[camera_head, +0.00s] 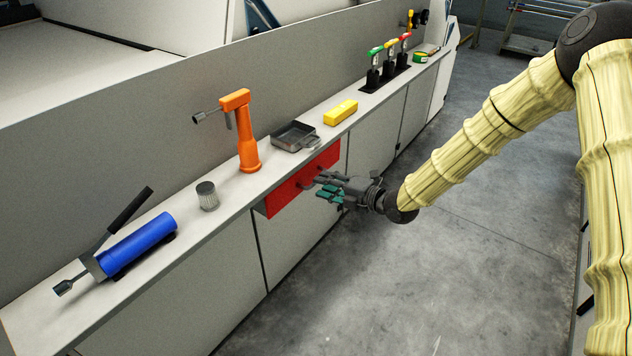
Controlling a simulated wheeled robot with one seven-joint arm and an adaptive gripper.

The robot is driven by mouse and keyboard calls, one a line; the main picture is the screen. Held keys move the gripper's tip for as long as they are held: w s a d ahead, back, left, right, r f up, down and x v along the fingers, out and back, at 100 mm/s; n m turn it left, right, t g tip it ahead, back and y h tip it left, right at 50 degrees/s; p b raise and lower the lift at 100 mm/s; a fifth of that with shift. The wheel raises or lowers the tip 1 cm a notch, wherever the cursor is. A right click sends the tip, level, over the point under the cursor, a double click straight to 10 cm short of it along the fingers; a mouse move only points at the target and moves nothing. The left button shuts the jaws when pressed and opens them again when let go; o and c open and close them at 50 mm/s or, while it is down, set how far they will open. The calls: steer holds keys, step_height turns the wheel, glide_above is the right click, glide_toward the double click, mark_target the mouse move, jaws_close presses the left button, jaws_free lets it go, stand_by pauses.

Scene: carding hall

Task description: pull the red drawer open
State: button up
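The red drawer (284,197) sits just under the edge of the grey worktop, between pale cabinet panels. Its front faces right, toward the aisle. Small dark handle parts show on the front beside my fingertips, and my fingers hide part of the handle. My gripper (322,187), dark with green finger parts, reaches in from the right with its fingertips at or very near the handle. I cannot tell if they touch it, or if the fingers are closed around it. Whether the drawer stands slightly out is not clear.
The grey floor (440,260) beside the cabinets is clear.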

steer(key=shift+x, duration=1.95)
jaws_close()
